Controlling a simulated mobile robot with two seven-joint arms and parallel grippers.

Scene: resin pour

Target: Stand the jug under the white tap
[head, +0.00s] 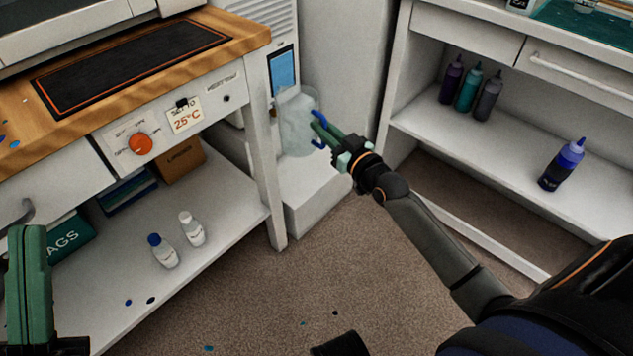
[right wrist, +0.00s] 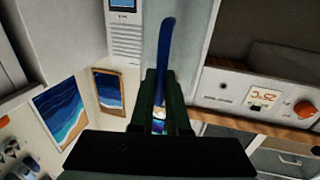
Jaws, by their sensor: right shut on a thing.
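The translucent jug (head: 299,128) with a blue handle (head: 320,117) is upright, in front of the white dispenser with a blue screen (head: 283,70). It is over the dispenser's white base step (head: 312,188); I cannot tell whether it touches the step. My right gripper (head: 328,133) is shut on the jug's handle. In the right wrist view the blue handle (right wrist: 167,62) stands between the green fingers (right wrist: 158,105). The white tap cannot be made out clearly; the jug's upper part is close below the screen. My left gripper (head: 30,285) is at the lower left, away from the jug, its opening unclear.
A wooden-topped bench (head: 230,30) with an orange knob (head: 140,144) stands left of the dispenser. Its lower shelf holds two small white bottles (head: 192,229). A white shelf unit (head: 480,145) with several dark bottles stands to the right.

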